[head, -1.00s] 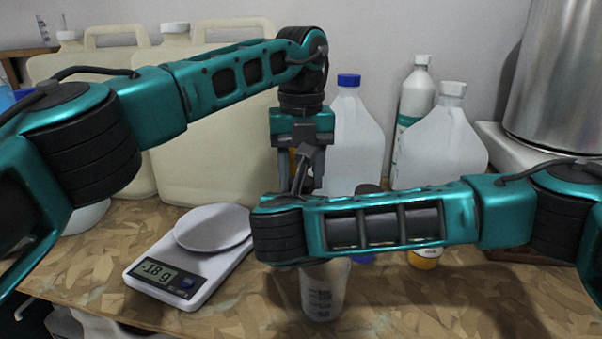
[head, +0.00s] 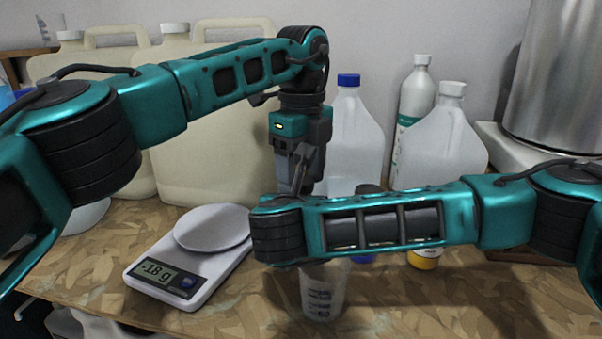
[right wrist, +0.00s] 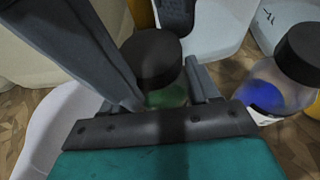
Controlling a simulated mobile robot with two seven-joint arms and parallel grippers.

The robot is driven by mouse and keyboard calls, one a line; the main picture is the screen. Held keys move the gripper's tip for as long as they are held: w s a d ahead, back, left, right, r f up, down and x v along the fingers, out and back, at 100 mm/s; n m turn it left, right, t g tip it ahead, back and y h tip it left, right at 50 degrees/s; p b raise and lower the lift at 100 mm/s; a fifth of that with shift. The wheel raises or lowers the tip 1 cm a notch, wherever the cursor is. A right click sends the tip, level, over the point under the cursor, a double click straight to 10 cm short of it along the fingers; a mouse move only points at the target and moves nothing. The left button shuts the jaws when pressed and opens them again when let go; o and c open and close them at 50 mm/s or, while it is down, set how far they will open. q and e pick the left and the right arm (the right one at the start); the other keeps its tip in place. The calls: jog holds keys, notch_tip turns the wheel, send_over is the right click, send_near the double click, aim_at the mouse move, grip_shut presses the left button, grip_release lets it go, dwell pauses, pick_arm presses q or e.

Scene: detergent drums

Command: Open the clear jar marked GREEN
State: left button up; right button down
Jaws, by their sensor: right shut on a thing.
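In the right wrist view, the clear jar with green contents (right wrist: 166,97) stands upright under a wide black lid (right wrist: 151,58). My right gripper (right wrist: 165,92) is shut on its body below the lid. Its marking is not readable. My left gripper (head: 299,178) points down behind that forearm. Its fingertips are hidden there, and I cannot tell whether it is open. A dark part at the top of the right wrist view, just beyond the lid, may be one of its fingers.
A jar with blue contents (right wrist: 264,95) and a black lid stands to the right. A yellow-based jar (head: 425,258), a measuring cup (head: 322,293) and a scale (head: 190,276) reading -18 g stand nearby. White jugs (head: 440,150) and large canisters (head: 215,155) fill the back.

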pick_arm(q)
jog(key=shift+o, duration=0.6)
notch_tip(320, 180, up, 4)
jog(key=shift+r, duration=0.15)
pick_arm(e)
jog(key=shift+d, duration=0.1)
pick_arm(q)
jog(key=shift+r, duration=0.15)
jog(key=shift+c, duration=1.3)
jog(key=m, duration=0.3)
jog(key=r+m, duration=0.1)
jog(key=m, duration=0.2)
jog(key=shift+w+r+m, duration=0.1)
jog(key=shift+m, duration=0.2)
jog(key=m, duration=0.3)
jog(key=r+m, duration=0.1)
jog(key=m, duration=0.2)
jog(key=shift+m, duration=0.3)
jog(key=m, duration=0.5)
jog(key=shift+r, duration=0.3)
jog(key=m, duration=0.6)
jog(key=shift+a+r+m, duration=0.1)
jog(key=shift+r+m, duration=0.2)
jog(key=shift+m, duration=0.1)
jog(key=shift+f, duration=4)
